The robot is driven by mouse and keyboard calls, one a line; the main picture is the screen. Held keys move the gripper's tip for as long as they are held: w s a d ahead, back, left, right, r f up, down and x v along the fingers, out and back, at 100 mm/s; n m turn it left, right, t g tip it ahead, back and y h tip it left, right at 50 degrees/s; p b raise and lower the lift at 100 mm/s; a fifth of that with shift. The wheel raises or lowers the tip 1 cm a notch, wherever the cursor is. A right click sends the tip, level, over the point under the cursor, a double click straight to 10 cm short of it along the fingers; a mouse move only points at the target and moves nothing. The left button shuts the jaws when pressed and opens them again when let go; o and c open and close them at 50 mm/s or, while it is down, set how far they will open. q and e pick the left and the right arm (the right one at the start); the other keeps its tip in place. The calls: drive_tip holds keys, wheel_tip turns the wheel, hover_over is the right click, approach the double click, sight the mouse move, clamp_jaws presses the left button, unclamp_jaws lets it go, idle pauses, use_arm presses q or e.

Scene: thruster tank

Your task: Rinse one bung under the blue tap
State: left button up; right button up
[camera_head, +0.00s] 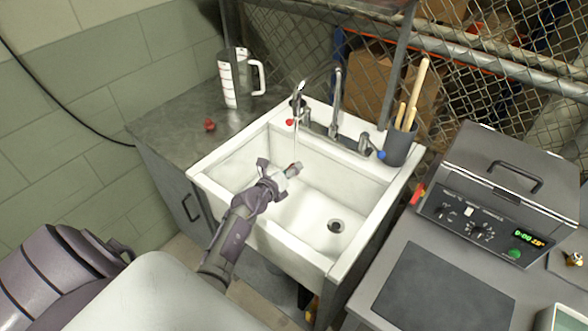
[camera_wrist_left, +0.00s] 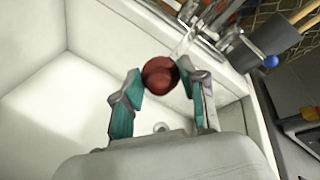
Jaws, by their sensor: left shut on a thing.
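My left gripper (camera_head: 284,175) is over the white sink basin, shut on a red bung (camera_wrist_left: 160,76). In the left wrist view the bung sits between the teal-padded fingertips (camera_wrist_left: 163,88); in the head view it is mostly hidden. A thin pale streak, like running water, drops from the spout (camera_head: 298,88) on the side of the red knob (camera_head: 290,122) towards the gripper. The blue knob (camera_head: 381,155) is on the sink's back ledge to the right, apart from the gripper; it also shows in the left wrist view (camera_wrist_left: 271,61). My right gripper is out of view.
Another red bung (camera_head: 209,125) is on the grey counter (camera_head: 175,140), near a white-marked jug (camera_head: 236,78). The sink (camera_head: 262,235) has a dark drain (camera_head: 335,226). A dark pot of tools (camera_head: 399,147) and a grey lidded machine (camera_head: 500,190) are to the right.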

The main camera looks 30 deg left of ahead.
use_arm(q)
drive_tip(key=shift+p, duration=0.55)
idle(1.9)
idle(1.5)
drive_tip(key=a+f+p+v, duration=0.1)
drive_tip(key=p+v, duration=0.3)
drive_tip(key=v, duration=1)
drive_tip(key=shift+s+a+p, duration=0.35)
drive_tip(key=shift+s, duration=0.05)
drive_tip(key=shift+f, duration=0.15)
